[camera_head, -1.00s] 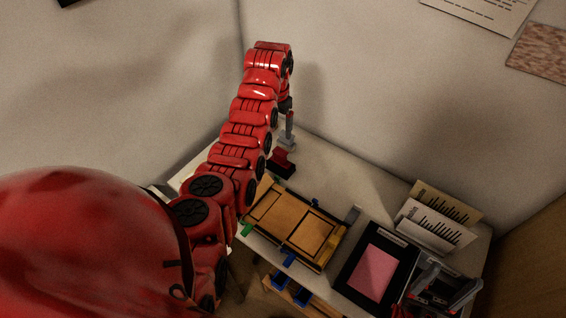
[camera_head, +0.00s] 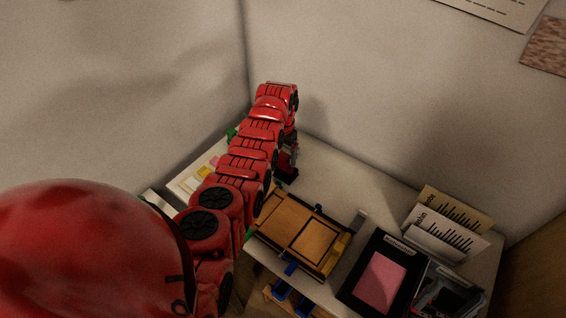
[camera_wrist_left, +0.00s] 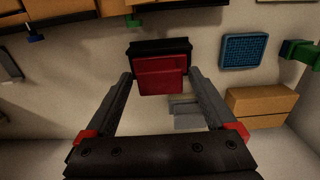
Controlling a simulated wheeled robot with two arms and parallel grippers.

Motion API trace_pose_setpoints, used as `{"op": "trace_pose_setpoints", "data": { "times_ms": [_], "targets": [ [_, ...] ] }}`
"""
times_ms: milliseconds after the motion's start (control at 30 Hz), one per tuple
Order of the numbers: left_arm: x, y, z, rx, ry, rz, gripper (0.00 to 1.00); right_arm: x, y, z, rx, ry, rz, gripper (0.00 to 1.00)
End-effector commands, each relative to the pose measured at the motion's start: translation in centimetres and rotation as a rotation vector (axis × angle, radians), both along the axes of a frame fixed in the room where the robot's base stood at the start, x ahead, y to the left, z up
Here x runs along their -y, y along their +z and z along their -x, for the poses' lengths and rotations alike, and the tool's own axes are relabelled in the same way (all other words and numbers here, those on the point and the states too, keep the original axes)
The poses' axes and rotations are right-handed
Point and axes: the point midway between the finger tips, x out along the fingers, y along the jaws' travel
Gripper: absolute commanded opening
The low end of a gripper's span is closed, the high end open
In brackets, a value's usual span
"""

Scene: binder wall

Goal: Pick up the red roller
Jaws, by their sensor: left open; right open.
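The red roller, a red block with a black part (camera_wrist_left: 160,75), is in the left wrist view, just beyond and between the fingertips of my left gripper (camera_wrist_left: 160,80). The fingers are spread on either side of it, and I see no clear contact. In the head view the roller (camera_head: 286,172) stands on the table behind the orange-brown board, partly hidden by my left gripper (camera_head: 292,152), which points down close above it.
An orange-brown framed board (camera_head: 300,232) lies in front of the roller. A black pad with a pink sheet (camera_head: 380,279) and upright cards (camera_head: 440,226) are to the right. The wrist view shows a blue pad (camera_wrist_left: 243,50) and a cardboard box (camera_wrist_left: 262,105). Walls close the back.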

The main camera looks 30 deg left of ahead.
Motion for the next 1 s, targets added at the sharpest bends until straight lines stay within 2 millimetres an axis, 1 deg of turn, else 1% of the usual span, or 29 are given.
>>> {"op": "trace_pose_setpoints", "data": {
  "times_ms": [33,200,467,500,667,700,867,900,933,1000],
  "targets": [
    [0.01,-0.44,0.09,-0.003,0.0,0.001,0.9,0.0,0.14,0.0,0.0,0.0,0.0,0.69],
    [0.01,-1.29,0.08,-0.001,0.0,0.001,0.9,0.0,0.24,0.0,0.0,0.0,0.0,0.69],
    [0.01,-1.4,0.02,0.001,-0.001,0.0,0.9,0.0,0.22,0.0,0.0,0.0,0.0,0.69],
    [0.01,-1.39,0.01,0.001,-0.001,0.0,0.83,0.0,0.23,-0.01,0.0,0.0,0.0,0.69],
    [0.0,-1.37,0.0,0.002,-0.001,-0.001,0.54,0.0,0.22,-0.01,0.0,0.0,0.0,0.69],
    [0.0,-1.37,0.0,0.002,-0.001,-0.001,0.47,0.0,0.22,0.0,0.0,0.0,0.0,0.69],
    [0.0,-1.36,0.0,0.002,-0.001,-0.001,0.18,0.0,0.22,0.0,0.0,0.0,0.0,0.69],
    [0.0,-1.36,0.0,0.002,-0.001,-0.001,0.11,0.0,0.23,-0.01,0.0,0.0,0.0,0.69],
    [0.0,-1.35,-0.01,0.002,-0.001,-0.001,0.09,0.0,0.23,0.0,0.0,0.0,0.0,0.69],
    [0.0,-1.34,-0.02,0.002,-0.001,-0.001,0.09,0.0,0.23,0.0,0.0,0.0,0.0,0.69]
  ]
}}
